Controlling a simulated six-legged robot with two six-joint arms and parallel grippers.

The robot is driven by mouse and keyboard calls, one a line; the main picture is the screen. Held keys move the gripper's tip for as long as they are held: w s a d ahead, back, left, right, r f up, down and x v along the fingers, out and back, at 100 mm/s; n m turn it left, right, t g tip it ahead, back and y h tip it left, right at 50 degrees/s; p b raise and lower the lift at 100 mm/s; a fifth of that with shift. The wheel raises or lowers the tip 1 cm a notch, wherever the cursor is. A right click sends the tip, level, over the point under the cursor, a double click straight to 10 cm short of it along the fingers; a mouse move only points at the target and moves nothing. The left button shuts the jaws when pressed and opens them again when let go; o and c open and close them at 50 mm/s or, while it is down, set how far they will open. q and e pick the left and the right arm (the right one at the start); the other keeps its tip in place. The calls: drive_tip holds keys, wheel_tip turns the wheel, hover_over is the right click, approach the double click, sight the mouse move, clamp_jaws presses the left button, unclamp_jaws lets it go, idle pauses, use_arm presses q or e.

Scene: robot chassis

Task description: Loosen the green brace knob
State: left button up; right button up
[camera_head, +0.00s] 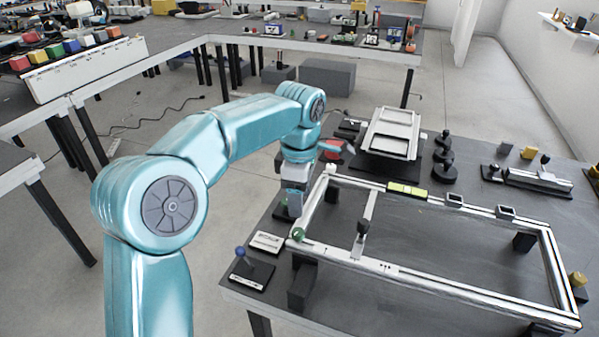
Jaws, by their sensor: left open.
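The green knob (298,234) sits at the near-left corner of a silver rectangular frame (440,283). The frame stands on dark blocks on the grey table. A diagonal brace (316,205) runs back from the knob along the frame's left end. My left gripper (289,209) points down just behind the knob, apart from it in the picture. It is open; its fingertips are small and partly hidden, and I cannot tell its exact height above the table. My right gripper is not in view.
A crossbar carries a black knob (362,227). A green-yellow level (407,190) lies on the far rail. A blue ball-topped stand (240,252) and a white plate (267,242) are left of the frame. A tilted grey tray (391,133) stands behind. The tabletop inside the frame is mostly clear.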

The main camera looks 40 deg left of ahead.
use_arm(q)
wheel_tip(320, 180, up, 6)
drive_tip(key=shift+p, duration=0.45)
idle(0.3)
